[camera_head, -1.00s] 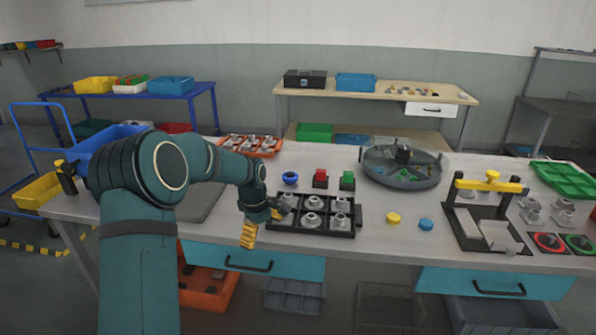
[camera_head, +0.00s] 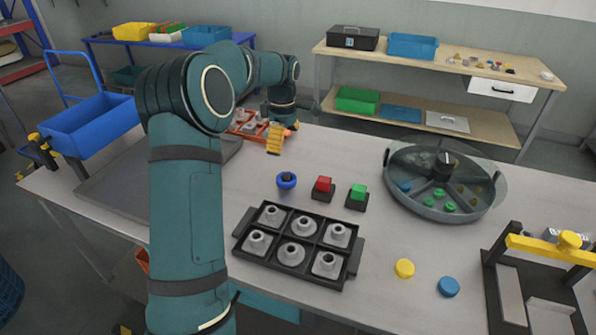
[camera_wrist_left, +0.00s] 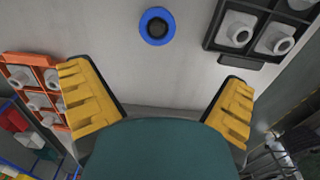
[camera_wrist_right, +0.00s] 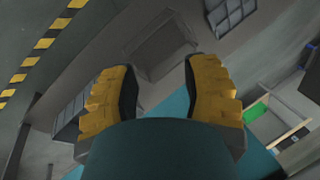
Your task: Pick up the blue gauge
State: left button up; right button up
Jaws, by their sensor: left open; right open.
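The blue gauge (camera_head: 286,181) is a small blue ring with a dark centre, standing on the grey table left of the red button block. It also shows in the left wrist view (camera_wrist_left: 156,26), at the top middle, beyond the fingertips. My left gripper (camera_head: 283,138) is above the table behind the gauge, near the orange tray. Its yellow fingers (camera_wrist_left: 158,92) are wide apart with nothing between them. My right gripper (camera_wrist_right: 160,80) shows only in its own wrist view, open and empty, over the floor area away from the tabletop.
A black tray (camera_head: 357,262) of grey fittings lies in front of the gauge. A red button (camera_head: 323,187) and a green button (camera_head: 358,196) stand to its right. An orange tray (camera_head: 233,127) is behind it. A round divided bowl (camera_head: 430,210) stands farther right.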

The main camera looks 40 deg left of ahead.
aim_at(286, 175)
pick_arm(q)
notch_tip(286, 175, down, 8)
jog(key=shift+s+f+b, duration=0.1)
jog(key=shift+f+b, duration=0.15)
jog(key=shift+b, duration=0.55)
jog(key=f, duration=0.3)
jog(key=f+b, duration=0.1)
jog(key=f, duration=0.1)
jog(key=shift+w, duration=0.35)
jog(key=shift+c, duration=0.3)
jog(key=c, duration=1.3)
